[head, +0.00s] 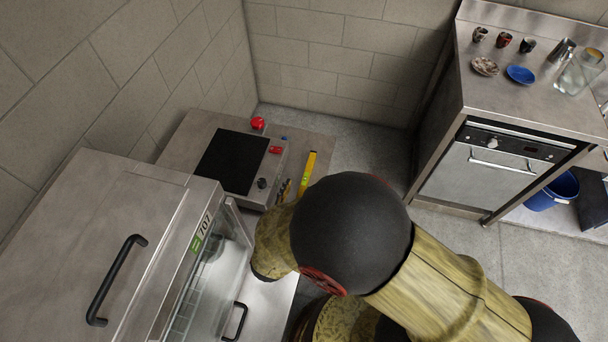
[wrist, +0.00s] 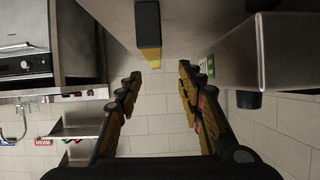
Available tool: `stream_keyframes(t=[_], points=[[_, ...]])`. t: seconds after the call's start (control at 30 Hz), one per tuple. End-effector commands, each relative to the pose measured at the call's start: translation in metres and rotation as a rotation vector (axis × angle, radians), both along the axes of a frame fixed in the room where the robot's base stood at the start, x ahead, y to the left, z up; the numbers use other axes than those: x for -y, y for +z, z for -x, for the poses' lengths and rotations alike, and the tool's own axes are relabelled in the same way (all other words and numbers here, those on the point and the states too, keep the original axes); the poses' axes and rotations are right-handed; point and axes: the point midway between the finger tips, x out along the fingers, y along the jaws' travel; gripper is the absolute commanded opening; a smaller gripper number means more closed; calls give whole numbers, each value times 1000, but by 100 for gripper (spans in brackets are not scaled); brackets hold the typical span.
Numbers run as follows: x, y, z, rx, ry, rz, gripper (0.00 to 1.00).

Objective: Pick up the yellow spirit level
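The yellow spirit level (head: 308,170) lies near the right edge of the low steel counter in the head view, just right of the hotplate unit. My arm hides its near end. In the wrist view a dark-ended yellow bar (wrist: 152,55), which looks like the level, shows at top centre, just beyond my fingertips and roughly between them. My gripper (wrist: 160,76) is open, with nothing between its fingers. In the head view a bit of my gripper (head: 284,190) shows left of the level, mostly hidden by my arm. I see no contact with the level.
The hotplate unit (head: 232,162) stands left of the level, with a red object (head: 258,123) behind it. A glass-fronted cabinet (head: 150,240) is at near left. A counter (head: 535,105) with cups and dishes stands right, above a dishwasher (head: 485,170). Floor between is clear.

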Motion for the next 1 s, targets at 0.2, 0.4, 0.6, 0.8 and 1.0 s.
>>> stream_keyframes(t=[0.2,0.4,0.6,0.8,1.0], points=[[10,-17,3,21,-20,40,38],[16,-23,-14,22,-21,37,38],[22,-33,-30,20,-22,37,38],[29,-43,-54,21,-20,36,38],[31,-45,-62,20,-17,36,38]])
